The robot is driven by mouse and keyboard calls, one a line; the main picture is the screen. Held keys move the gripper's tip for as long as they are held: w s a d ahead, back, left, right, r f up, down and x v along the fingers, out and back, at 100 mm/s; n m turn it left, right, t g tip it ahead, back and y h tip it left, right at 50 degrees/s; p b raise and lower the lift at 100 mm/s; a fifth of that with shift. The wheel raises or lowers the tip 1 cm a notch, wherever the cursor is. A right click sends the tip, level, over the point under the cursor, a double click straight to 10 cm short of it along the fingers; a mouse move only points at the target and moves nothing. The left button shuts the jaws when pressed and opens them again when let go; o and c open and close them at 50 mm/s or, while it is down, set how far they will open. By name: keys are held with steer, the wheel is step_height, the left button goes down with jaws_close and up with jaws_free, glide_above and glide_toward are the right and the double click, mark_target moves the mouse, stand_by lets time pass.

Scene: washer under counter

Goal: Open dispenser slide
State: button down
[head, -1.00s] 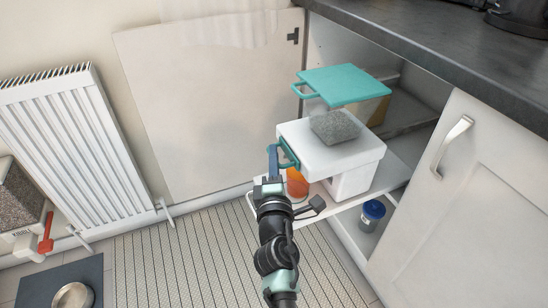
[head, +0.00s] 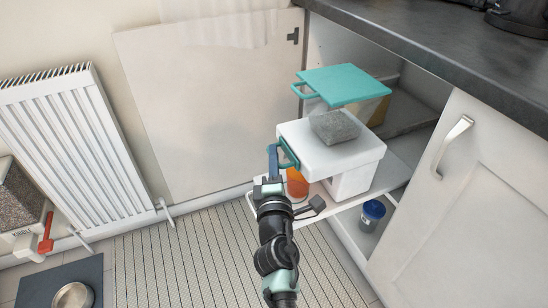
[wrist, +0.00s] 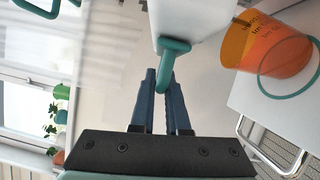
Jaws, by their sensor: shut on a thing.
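The dispenser (head: 347,152) is a white box with a teal lid (head: 345,84) above a clear section of grey granules (head: 335,127). It stands on the shelf of the open cupboard. A teal handle (head: 289,153) sticks out from the left side of the white box. My gripper (head: 280,158) is at this handle. In the wrist view, the blue fingers of my gripper (wrist: 164,85) are closed around the teal handle (wrist: 171,52). How far the slide is out cannot be told.
An orange cup (head: 296,184) stands beside the dispenser, close to my gripper; it shows in the wrist view (wrist: 268,42). A blue-lidded jar (head: 371,213) sits lower in the cupboard. The open cupboard door (head: 200,110) is behind on the left.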

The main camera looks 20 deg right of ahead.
steer(key=a+b, duration=0.1)
steer(key=a, duration=0.3)
steer(key=c, duration=0.9)
jaws_free()
steer(key=shift+s, duration=0.15)
steer(key=v, duration=1.2)
steer(key=shift+s+a, duration=0.15)
steer(key=shift+s, duration=0.2)
